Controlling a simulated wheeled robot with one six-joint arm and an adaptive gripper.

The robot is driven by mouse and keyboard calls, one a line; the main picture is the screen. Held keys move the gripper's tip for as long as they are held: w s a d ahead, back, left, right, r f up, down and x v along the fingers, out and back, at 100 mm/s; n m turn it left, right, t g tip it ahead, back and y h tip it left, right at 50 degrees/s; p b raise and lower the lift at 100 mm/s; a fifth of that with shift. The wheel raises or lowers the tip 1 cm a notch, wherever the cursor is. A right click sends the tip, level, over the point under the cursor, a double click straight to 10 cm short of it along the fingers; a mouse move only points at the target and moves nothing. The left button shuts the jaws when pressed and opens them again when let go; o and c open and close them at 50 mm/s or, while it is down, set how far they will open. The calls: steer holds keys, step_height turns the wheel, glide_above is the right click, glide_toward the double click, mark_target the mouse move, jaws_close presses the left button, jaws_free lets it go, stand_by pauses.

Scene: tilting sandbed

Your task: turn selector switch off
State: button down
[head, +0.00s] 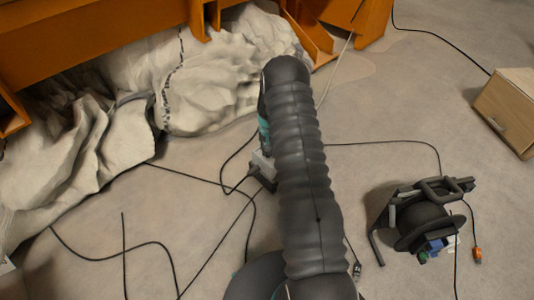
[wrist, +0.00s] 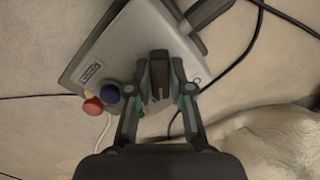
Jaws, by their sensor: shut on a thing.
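The selector switch (wrist: 160,76) is a dark knob on a light grey control box (wrist: 130,38) in the wrist view. My gripper (wrist: 160,80) has its two fingers on either side of the knob and is shut on it. In the head view the grey box (head: 263,163) lies on the floor, partly hidden by my arm. My gripper is mostly hidden there behind the arm.
Black cables (head: 190,178) run across the floor around the box. A cable reel (head: 425,222) stands at the right. A wooden box (head: 510,110) is at the far right.

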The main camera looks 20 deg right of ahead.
steer(key=n+b, duration=0.1)
steer(key=n, duration=0.1)
steer(key=n+b, duration=0.1)
steer(key=n, duration=0.1)
steer(key=shift+d+f+n, duration=0.15)
steer(key=shift+n, duration=0.15)
steer(key=shift+n+b, duration=0.7)
steer(key=shift+n, duration=0.9)
steer(key=c, duration=1)
jaws_free()
steer(key=shift+c, duration=0.2)
step_height(320, 180, up, 12)
